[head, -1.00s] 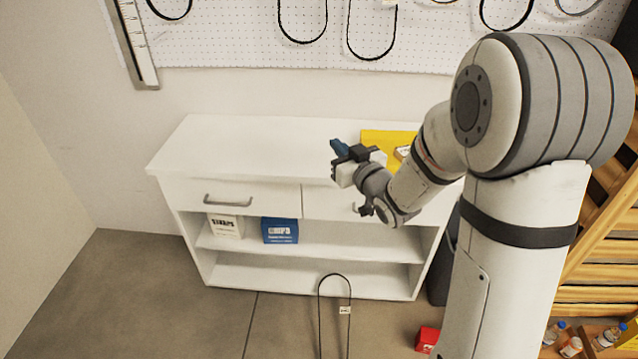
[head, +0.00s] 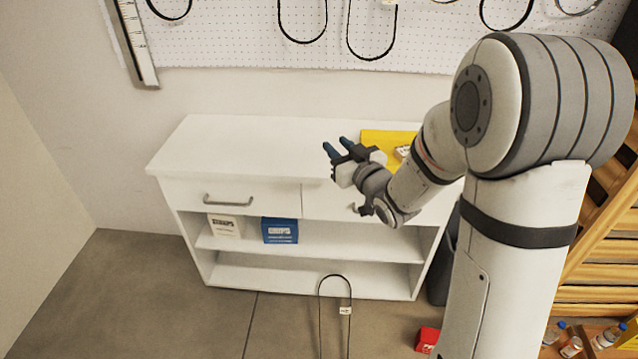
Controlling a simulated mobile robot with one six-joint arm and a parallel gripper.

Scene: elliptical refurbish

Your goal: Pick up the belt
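A thin black belt (head: 320,310) with a small white tag stands as a narrow loop at the bottom middle of the head view, in front of the white cabinet. Its lower part is cut off by the picture edge. More black belts hang on the pegboard at the top, among them one belt (head: 279,28) and another belt (head: 350,42). My gripper (head: 336,148) is in front of the cabinet top, above and apart from the tagged belt.
The white cabinet (head: 230,145) has drawers and open shelves holding a white box (head: 224,225) and a blue box (head: 280,231). A yellow item (head: 380,138) lies on its top. A red box (head: 427,340) is on the floor. Floor at left (head: 130,290) is clear.

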